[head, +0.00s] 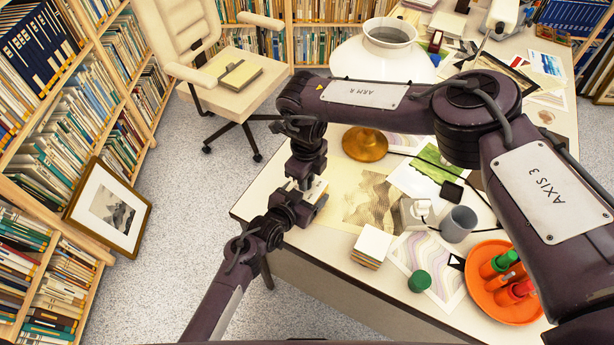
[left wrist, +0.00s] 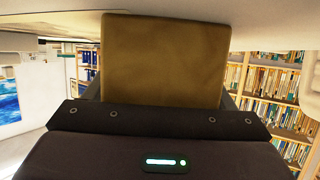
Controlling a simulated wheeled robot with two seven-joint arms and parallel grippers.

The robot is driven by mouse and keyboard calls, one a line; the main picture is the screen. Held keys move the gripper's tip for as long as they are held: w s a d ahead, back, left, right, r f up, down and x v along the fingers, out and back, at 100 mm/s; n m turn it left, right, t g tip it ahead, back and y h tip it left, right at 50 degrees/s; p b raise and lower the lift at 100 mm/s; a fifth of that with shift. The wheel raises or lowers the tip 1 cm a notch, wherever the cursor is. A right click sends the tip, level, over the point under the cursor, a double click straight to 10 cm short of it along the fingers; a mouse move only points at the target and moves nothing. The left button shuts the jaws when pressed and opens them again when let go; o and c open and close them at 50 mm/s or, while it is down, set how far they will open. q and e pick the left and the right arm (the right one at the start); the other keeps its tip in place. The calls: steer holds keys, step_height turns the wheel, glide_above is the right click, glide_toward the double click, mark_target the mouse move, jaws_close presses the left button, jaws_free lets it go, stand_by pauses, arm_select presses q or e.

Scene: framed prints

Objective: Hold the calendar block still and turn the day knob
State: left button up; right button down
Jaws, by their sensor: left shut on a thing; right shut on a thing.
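The calendar block (head: 317,188) shows in the head view only as a small pale patch between my two grippers, at the desk's left edge. In the left wrist view its plain brown face (left wrist: 165,58) stands between the fingers. My left gripper (head: 297,205) comes from the lower left and is shut on the block. My right gripper (head: 306,178) reaches down from above, close against the block, and is shut. The day knob is hidden behind the fingers, and its setting cannot be seen.
A chair (head: 235,85) stands behind; a framed print (head: 108,212) leans on shelves.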

steer(key=m, duration=0.6)
steer(key=shift+m, duration=0.3)
steer(key=m, duration=0.5)
steer(key=shift+m, duration=0.3)
steer(key=shift+w, duration=0.1)
steer(key=c, duration=1.2)
jaws_free()
steer(key=shift+r, duration=0.1)
step_height(320, 180, up, 12)
arm_select(q)
steer(key=o, duration=1.3)
steer(key=shift+c, duration=0.2)
